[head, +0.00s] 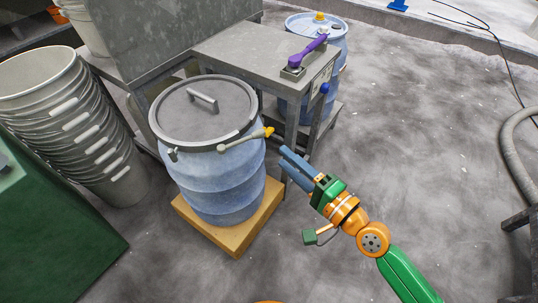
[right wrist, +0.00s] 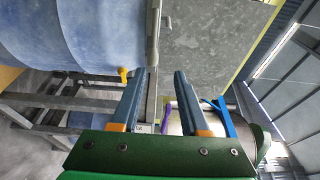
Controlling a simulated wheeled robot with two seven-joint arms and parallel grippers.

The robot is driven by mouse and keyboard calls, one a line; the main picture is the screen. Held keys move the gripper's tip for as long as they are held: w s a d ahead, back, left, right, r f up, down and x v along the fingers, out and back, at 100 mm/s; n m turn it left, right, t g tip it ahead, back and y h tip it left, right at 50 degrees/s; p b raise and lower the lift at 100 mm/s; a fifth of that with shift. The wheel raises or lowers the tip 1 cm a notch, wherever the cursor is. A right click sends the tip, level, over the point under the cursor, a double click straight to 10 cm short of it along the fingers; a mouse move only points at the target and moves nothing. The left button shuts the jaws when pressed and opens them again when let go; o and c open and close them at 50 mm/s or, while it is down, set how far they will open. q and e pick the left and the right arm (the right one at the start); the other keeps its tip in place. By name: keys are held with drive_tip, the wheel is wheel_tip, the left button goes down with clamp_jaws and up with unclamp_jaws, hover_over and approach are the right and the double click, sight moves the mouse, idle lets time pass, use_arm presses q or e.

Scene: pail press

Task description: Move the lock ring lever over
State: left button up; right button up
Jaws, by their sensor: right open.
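The lock ring lever (head: 243,141) is a grey bar with a yellow tip. It sits at the front right of the blue drum's (head: 222,180) rim and sticks out to the right. Its yellow tip also shows in the right wrist view (right wrist: 123,72), left of my fingers. The dark lock ring (head: 204,149) runs around the grey lid (head: 183,104). My right gripper (head: 283,159) is open and empty, just right of and below the lever tip in the head view, apart from it. My left gripper is not in view.
The drum stands on a wooden block (head: 238,242). A grey metal table (head: 240,47) with a purple-handled lever (head: 310,48) stands close behind. Another blue drum (head: 335,32) is beyond it. Stacked pails (head: 40,75) are at left.

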drive_tip(key=x, duration=0.7)
drive_tip(key=shift+w+d, duration=0.15)
drive_tip(key=shift+w, duration=0.25)
drive_tip(key=shift+c, duration=0.9)
clamp_jaws()
unclamp_jaws()
